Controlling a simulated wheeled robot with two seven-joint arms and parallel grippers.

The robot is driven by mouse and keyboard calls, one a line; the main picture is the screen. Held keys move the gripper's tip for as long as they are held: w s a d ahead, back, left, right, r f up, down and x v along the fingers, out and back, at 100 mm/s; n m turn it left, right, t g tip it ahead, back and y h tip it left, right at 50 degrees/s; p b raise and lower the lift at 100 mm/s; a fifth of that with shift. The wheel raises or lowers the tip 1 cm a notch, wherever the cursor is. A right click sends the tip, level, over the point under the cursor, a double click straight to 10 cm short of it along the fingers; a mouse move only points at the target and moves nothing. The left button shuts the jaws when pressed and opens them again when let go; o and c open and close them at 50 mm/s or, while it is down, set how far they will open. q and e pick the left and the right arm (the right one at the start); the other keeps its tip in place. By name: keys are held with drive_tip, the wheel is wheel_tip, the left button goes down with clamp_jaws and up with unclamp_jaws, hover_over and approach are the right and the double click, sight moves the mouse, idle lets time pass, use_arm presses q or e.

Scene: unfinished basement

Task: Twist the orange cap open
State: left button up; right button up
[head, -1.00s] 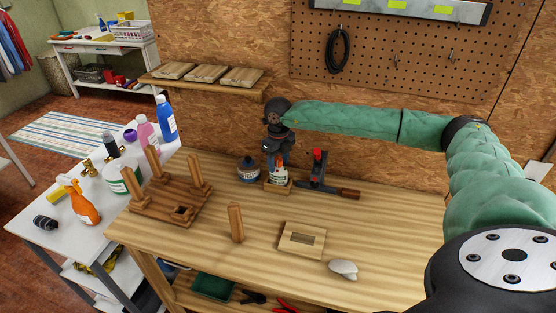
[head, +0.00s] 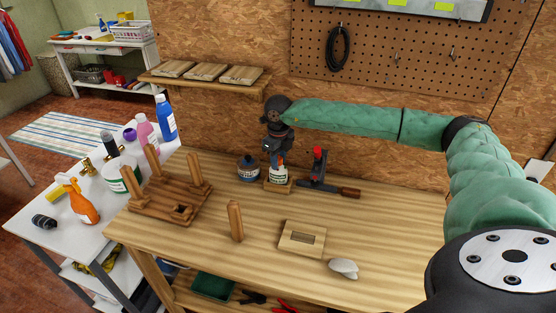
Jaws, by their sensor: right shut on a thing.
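A small white bottle with a green label (head: 278,174) stands upright in a wooden holder block (head: 279,187) at the back of the workbench. Its orange cap (head: 282,158) shows only as a small patch of orange. My right gripper (head: 280,156) reaches down from above and is shut on the orange cap. Its dark fingers hide most of the cap, so I cannot tell how far it is turned. My left gripper is not in view.
A dark blue round bottle (head: 249,169) stands close left of the holder. A hand plane with a red knob (head: 320,170) sits close to the right. A wooden peg rack (head: 165,205) is at left. The bench's right part is clear.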

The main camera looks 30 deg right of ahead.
drive_tip(key=shift+f+n+b, duration=0.2)
drive_tip(key=shift+n+b, duration=0.8)
drive_tip(key=shift+n, duration=0.5)
drive_tip(key=shift+c, duration=0.3)
drive_tip(key=shift+n, duration=0.4)
drive_tip(key=shift+n+b, duration=0.95)
drive_tip(key=shift+n, duration=0.05)
drive_tip(key=shift+n+b, duration=0.8)
drive_tip(key=shift+n, duration=0.8)
drive_tip(key=shift+r, duration=0.1)
